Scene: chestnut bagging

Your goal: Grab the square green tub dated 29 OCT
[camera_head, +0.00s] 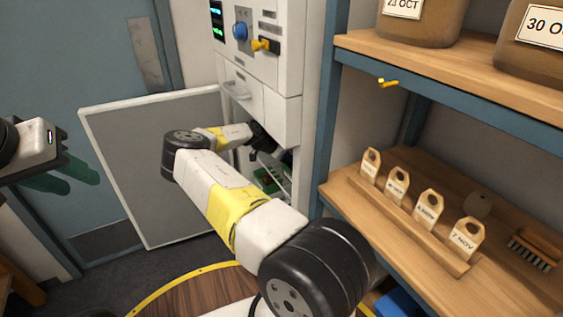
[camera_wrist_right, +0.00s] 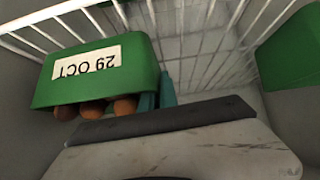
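The green tub marked 29 OCT (camera_wrist_right: 112,62) is at the left in the right wrist view, its label upside down and several brown chestnuts showing at its rim. My right gripper (camera_wrist_right: 159,98) has its two teal fingers close together at the tub's side wall. One finger is partly hidden behind the front wall, inside the rim, and the other is outside, so it looks shut on that wall. In the head view my right arm reaches into the open cabinet, where green (camera_head: 268,180) shows in part. My left gripper (camera_head: 62,176) is empty, its dark green fingers apart.
A white wire rack (camera_wrist_right: 200,30) and another green container (camera_wrist_right: 290,48) are close by inside the cabinet. The cabinet door (camera_head: 150,160) stands open to the left. A wooden shelf (camera_head: 400,245) with dated tags, a brush and large jars above stands at right.

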